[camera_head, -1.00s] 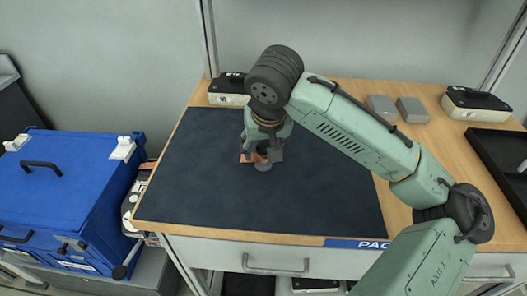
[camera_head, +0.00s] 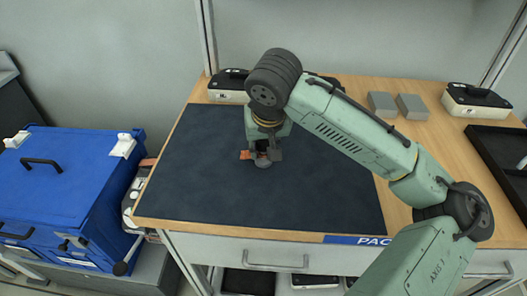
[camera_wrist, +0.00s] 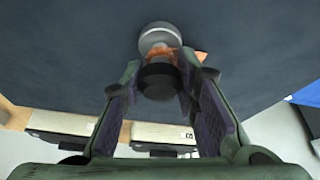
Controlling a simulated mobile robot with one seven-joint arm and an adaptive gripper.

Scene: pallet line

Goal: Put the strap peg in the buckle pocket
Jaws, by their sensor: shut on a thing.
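My gripper (camera_wrist: 159,78) is shut on a dark round-ended piece (camera_wrist: 158,82), which I take to be the strap peg, held between the fingertips. In the head view my gripper (camera_head: 263,152) points down over the dark mat. An orange part (camera_head: 245,155) and a grey round part (camera_head: 264,162) show just under and beside it. In the wrist view the orange part (camera_wrist: 190,57) and the grey round part (camera_wrist: 158,37) lie just beyond the dark piece. I cannot tell which of these is the buckle pocket, or whether the held piece touches them; my fingers hide part of the contact.
The dark mat (camera_head: 320,205) is otherwise clear. A white-and-black box (camera_head: 228,88) stands at its back left edge. Grey blocks (camera_head: 397,106), another box (camera_head: 476,101) and a black tray (camera_head: 495,140) are on the right. A blue case (camera_head: 65,195) stands left of the bench.

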